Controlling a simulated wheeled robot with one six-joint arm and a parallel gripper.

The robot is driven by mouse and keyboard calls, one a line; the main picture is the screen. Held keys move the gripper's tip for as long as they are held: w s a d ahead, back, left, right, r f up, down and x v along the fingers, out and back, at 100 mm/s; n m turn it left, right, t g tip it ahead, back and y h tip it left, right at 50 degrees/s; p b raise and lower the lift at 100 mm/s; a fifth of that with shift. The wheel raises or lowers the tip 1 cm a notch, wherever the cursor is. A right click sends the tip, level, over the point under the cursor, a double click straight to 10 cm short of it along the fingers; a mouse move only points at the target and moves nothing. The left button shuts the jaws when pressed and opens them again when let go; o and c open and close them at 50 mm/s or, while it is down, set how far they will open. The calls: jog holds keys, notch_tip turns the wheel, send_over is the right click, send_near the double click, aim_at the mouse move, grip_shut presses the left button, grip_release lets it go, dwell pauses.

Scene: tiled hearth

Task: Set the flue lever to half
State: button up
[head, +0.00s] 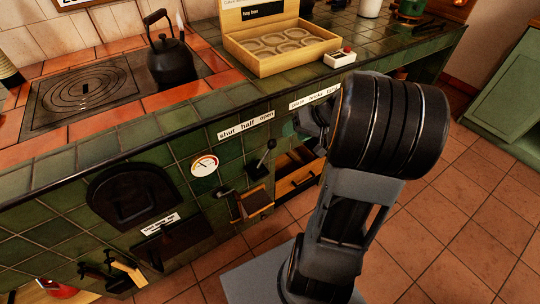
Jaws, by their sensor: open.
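The flue lever (265,156) is a short black lever with a round knob on the green tiled front. It stands under a white label strip (246,125) reading "shut half open". Its knob leans up and to the right, toward the "open" end of the strip. My gripper (316,121) shows only as a dark part left of my thick black arm joint, to the right of the lever and apart from it. Its fingertips are mostly hidden and I see nothing held.
A round gauge (204,166) sits left of the lever, with a black oven door (132,194) further left. A wooden drawer (297,178) stands out at lower right. A black kettle (171,60) and a wooden box (280,46) stand on top. The tiled floor at right is clear.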

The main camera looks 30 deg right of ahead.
aim_at(275, 145)
jog(key=b+x, duration=0.3)
jog(key=x, duration=1)
jog(key=shift+w+f, duration=0.15)
jog(key=shift+w, duration=0.05)
grip_shut()
